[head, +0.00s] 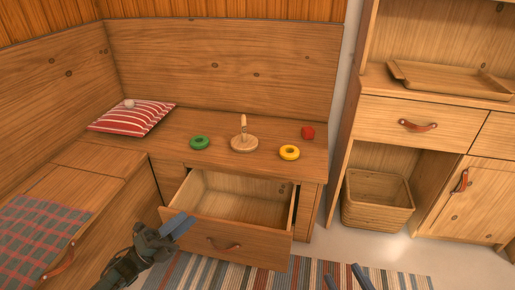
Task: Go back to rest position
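My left gripper (178,225) is at the lower left in the head view, in front of the left part of an open drawer's front. Its blue fingers appear close together and point up and right; I cannot tell whether they meet. I see nothing held in it. My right gripper (346,278) shows only as two blue fingers at the bottom edge, over the floor. Its fingers are apart with nothing between them. The rest of my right arm is out of view.
The open, empty drawer (236,241) juts out from the bench (225,170). A green ring (200,143), a peg base (244,144), a yellow ring (289,153) and a red ball (307,132) sit on the bench. A basket (377,205) stands right, under the cabinet (405,130).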

